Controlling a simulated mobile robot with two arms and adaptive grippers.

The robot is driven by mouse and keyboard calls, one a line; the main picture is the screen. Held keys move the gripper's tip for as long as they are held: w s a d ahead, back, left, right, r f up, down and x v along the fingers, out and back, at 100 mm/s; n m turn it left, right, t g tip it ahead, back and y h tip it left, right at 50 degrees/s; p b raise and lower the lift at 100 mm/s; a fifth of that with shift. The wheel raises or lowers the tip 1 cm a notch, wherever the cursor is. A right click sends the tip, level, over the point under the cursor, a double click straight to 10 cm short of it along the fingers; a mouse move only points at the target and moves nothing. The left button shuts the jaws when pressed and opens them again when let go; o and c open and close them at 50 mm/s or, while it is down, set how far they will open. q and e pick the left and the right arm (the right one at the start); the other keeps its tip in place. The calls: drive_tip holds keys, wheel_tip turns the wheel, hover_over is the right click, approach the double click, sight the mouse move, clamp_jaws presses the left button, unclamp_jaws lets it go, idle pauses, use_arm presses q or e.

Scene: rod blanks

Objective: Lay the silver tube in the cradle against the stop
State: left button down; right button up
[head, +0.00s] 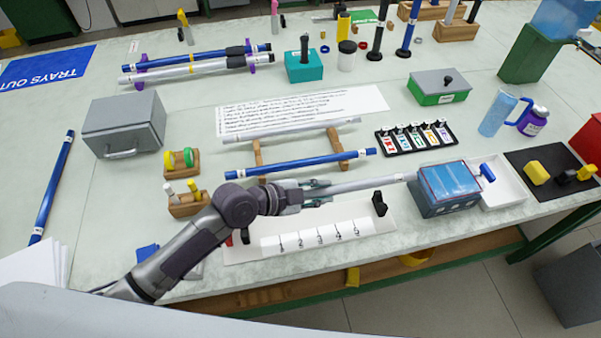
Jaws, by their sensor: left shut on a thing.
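My left gripper (318,192) is shut on a silver tube (365,184). The tube points right, its far end in front of or over the blue box. The cradle, a white base (385,225) with a black support (379,203) at its right and another partly hidden at its left, lies in front of the tube. A strip numbered 1 to 5 (318,234) runs along it. The tube appears above and behind the cradle. A small red part by the left support is mostly hidden by my arm; I cannot tell if it is the stop. My right gripper is not in view.
A wooden rack (335,141) behind holds a blue tube (300,163) and another silver tube (300,131). A blue box (447,188) stands right of the cradle, beside a white tray (507,187). A wooden block with pegs (186,207) is near my arm.

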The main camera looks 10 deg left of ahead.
use_arm(q)
drive_tip(key=shift+s, duration=0.1)
drive_tip(key=shift+a+f, duration=0.15)
drive_tip(key=shift+f, duration=0.1)
wheel_tip(320, 180, down, 3)
drive_tip(key=shift+r+b, duration=0.2)
drive_tip(key=shift+b, duration=0.95)
wheel_tip(320, 180, down, 4)
drive_tip(key=b, duration=0.3)
drive_tip(key=shift+f+b, duration=0.1)
drive_tip(key=shift+b, duration=0.25)
drive_tip(key=shift+f+b, duration=0.8)
drive_tip(key=shift+b, duration=0.05)
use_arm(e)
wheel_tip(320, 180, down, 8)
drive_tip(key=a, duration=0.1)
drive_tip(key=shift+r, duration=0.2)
use_arm(q)
drive_tip(key=shift+a, duration=0.55)
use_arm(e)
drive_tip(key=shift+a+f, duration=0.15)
use_arm(q)
drive_tip(key=c, duration=0.9)
unclamp_jaws()
